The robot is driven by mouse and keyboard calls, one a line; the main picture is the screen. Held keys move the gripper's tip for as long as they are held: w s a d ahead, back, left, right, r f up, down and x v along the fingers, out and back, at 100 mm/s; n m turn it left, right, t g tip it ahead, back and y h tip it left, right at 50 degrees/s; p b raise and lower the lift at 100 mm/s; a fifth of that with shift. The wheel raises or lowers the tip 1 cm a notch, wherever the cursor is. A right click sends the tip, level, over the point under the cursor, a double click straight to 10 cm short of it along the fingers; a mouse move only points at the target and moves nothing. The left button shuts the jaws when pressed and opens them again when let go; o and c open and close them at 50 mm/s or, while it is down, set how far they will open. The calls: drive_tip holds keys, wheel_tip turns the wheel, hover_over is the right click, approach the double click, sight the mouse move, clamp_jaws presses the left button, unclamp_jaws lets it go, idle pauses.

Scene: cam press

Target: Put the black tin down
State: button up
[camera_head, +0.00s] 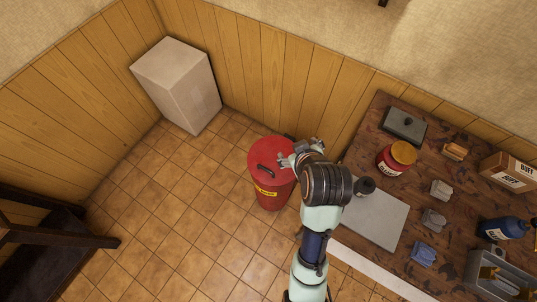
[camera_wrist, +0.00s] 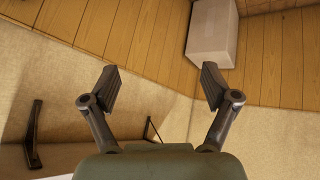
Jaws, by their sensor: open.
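A dark grey to black flat tin (camera_head: 404,125) with a small knob on top rests at the back left of the wooden table (camera_head: 390,262). It looks like the black tin. My gripper (camera_head: 288,160) is well to the left of it, over the red bin (camera_head: 270,184) beside the table. In the wrist view my gripper (camera_wrist: 158,87) has its two fingers spread apart with nothing between them. The tin does not show in the wrist view.
On the table are a red jar with a yellow lid (camera_head: 396,158), a grey board (camera_head: 376,220), a blue bottle (camera_head: 503,228), a cardboard box (camera_head: 510,171) and a grey crate (camera_head: 480,268). A pale block (camera_head: 178,84) stands in the corner. The tiled floor left of the bin is clear.

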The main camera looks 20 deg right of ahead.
drive_tip(key=s+a+r+t, duration=0.1)
drive_tip(key=a+r+t, duration=0.1)
drive_tip(key=a+r, duration=0.3)
drive_tip(key=s+a+r+m+t+y, duration=0.1)
drive_tip(key=a+r, duration=0.4)
drive_tip(key=a, duration=0.7)
drive_tip(key=shift+s+t+y, duration=0.3)
drive_tip(key=shift+s+t, duration=0.15)
drive_tip(key=shift+t, duration=0.55)
